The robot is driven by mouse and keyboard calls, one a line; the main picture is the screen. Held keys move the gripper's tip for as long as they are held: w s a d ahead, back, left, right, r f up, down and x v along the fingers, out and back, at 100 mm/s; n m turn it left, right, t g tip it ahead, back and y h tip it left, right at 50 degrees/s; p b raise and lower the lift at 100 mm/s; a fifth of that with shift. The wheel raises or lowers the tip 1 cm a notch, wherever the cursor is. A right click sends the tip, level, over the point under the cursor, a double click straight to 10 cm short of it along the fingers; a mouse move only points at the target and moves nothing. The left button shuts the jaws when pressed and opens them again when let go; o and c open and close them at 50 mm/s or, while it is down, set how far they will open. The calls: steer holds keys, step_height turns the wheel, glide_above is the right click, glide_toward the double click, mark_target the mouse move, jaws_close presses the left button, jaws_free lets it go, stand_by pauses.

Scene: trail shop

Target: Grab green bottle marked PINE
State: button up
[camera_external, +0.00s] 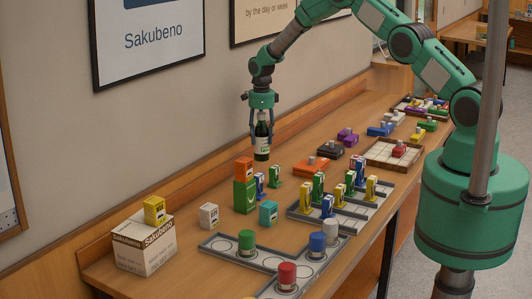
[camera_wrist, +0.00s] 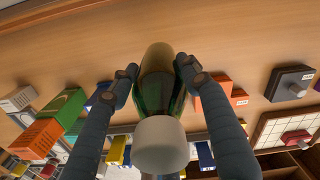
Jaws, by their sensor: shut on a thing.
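A dark green bottle (camera_external: 262,143) with a pale label and a black lower part hangs upright below my gripper (camera_external: 261,100) in the external view. The label is too small to read. In the wrist view the bottle (camera_wrist: 155,95) has a white cap facing the camera, and both fingers of my gripper (camera_wrist: 157,70) close on its sides. The bottle appears held above the counter, near the wall side; the exact gap to the counter is hard to tell.
The wooden counter (camera_external: 190,230) carries an orange box on a green box (camera_external: 245,195), a Sakubeno carton (camera_external: 143,247) and a grey tray of coloured caps (camera_external: 265,258). Another grey tray (camera_external: 355,222) holds several small boxes. Orange and black blocks (camera_external: 311,166) lie to the right.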

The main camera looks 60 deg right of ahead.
mark_target(264, 122)
steer(key=r, duration=0.2)
steer(key=s+r, duration=0.1)
steer(key=r, duration=0.1)
steer(key=shift+r, duration=0.1)
steer(key=s+b, duration=0.1)
steer(key=s, duration=1.7)
steer(key=shift+s, duration=0.3)
steer(key=shift+w, duration=0.15)
